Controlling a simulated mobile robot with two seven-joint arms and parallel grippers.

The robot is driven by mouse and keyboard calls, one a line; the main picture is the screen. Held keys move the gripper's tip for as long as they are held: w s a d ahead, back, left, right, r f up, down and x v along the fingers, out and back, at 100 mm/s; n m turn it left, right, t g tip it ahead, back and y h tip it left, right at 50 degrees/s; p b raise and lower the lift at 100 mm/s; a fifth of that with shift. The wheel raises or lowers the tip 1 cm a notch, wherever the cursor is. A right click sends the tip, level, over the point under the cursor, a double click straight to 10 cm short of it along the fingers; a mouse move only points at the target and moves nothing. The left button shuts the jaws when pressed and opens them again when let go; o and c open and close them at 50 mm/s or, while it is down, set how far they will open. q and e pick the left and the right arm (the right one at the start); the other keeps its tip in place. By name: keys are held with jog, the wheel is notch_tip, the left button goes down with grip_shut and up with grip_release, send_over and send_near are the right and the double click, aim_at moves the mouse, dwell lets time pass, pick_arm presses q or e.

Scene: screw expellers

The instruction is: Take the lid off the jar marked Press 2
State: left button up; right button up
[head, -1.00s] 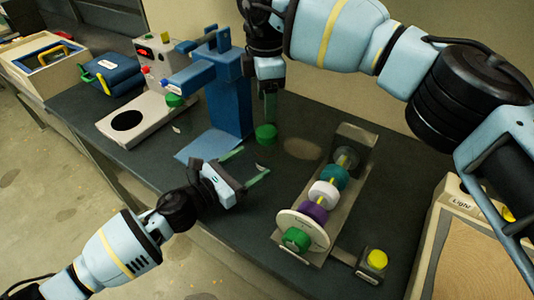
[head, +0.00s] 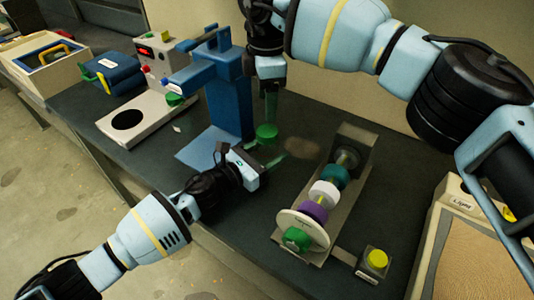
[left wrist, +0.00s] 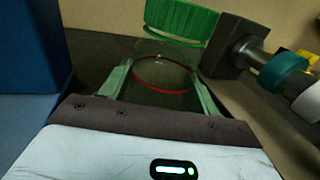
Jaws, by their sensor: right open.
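A clear jar with a red ring (left wrist: 165,74) and a ridged green lid (head: 266,132) stands between the blue press and the disc rig. The lid fills the top of the left wrist view (left wrist: 180,22); whether it sits on the jar is unclear. No marking on the jar is readable. My left gripper (head: 268,158) has its fingers on either side of the jar; the left wrist view shows them close to the glass, contact unclear. My right gripper (head: 270,108) points down just above the lid, its jaws open.
The blue press (head: 228,100) stands left of the jar. A rig (head: 350,190) with coloured discs is on the right, with a yellow button (head: 377,259) nearby. A grey plate with a round hole (head: 140,120), a blue box (head: 113,75) and a wooden-sided bin (head: 45,65) are further left.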

aim_at(267, 131)
pick_arm(q)
grip_shut()
pick_arm(e)
jog(key=m, duration=0.4)
jog(key=shift+f, duration=0.1)
jog(key=shift+f, duration=3.95)
